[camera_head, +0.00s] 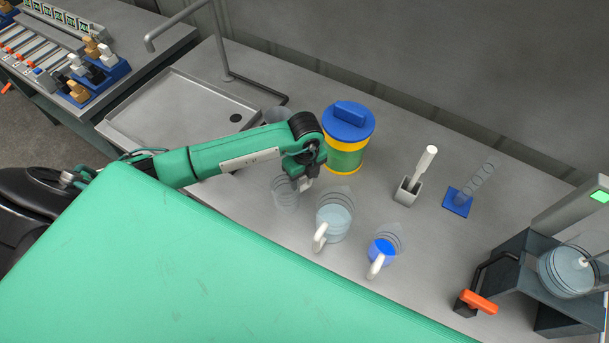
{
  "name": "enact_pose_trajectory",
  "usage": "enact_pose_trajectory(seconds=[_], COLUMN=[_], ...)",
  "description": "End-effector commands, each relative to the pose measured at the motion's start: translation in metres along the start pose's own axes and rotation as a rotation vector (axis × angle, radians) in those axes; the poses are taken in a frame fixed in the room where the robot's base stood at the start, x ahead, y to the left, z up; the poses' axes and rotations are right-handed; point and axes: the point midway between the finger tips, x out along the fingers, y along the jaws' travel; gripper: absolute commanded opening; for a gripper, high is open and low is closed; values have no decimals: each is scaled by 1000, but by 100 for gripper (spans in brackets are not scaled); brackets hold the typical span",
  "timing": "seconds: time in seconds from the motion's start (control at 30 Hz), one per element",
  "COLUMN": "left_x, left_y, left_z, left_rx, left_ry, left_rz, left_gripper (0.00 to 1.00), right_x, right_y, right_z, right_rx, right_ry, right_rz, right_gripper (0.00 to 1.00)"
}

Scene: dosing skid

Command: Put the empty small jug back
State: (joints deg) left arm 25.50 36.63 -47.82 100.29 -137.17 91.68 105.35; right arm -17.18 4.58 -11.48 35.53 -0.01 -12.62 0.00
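A clear, empty-looking small jug (284,194) stands on or just above the grey worktop, left of the other jugs. My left gripper (304,185) points down right beside its upper right rim. The fingers are small and partly covered by the wrist, so I cannot tell whether they grip the jug. No handle shows on this jug. A larger jug (334,218) with pale liquid and a white handle stands to its right. A jug with blue liquid (382,252) stands further right. My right gripper is not in view.
A blue-lidded green and yellow tub (348,135) stands behind the gripper. A sink (180,112) lies left. A grey holder (408,191), a cylinder on a blue base (458,202) and a dark stand with a vessel (565,272) are right. A large green surface covers the foreground.

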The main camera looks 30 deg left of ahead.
Motion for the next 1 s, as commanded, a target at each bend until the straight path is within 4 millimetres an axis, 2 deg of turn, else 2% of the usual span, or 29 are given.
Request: enact_pose_trajectory(seconds=[0.03,0.07,0.47,0.57,0.8,1.0], left_x=[0,0,-6,-19,-71,-107], left_y=[0,0,0,-1,-1,-1], left_z=[0,0,0,0,0,0], left_rx=[0,0,0,1,2,1], left_ry=[0,0,0,-1,-2,-2], left_rz=[1,1,-1,-3,-5,-3], left_gripper=[66,72,72,72,72,72], right_x=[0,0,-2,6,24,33], right_y=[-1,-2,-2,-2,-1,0], right_z=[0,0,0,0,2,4], right_rx=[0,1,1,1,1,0], right_ry=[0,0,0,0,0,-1], right_rz=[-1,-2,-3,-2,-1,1], right_gripper=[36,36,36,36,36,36])
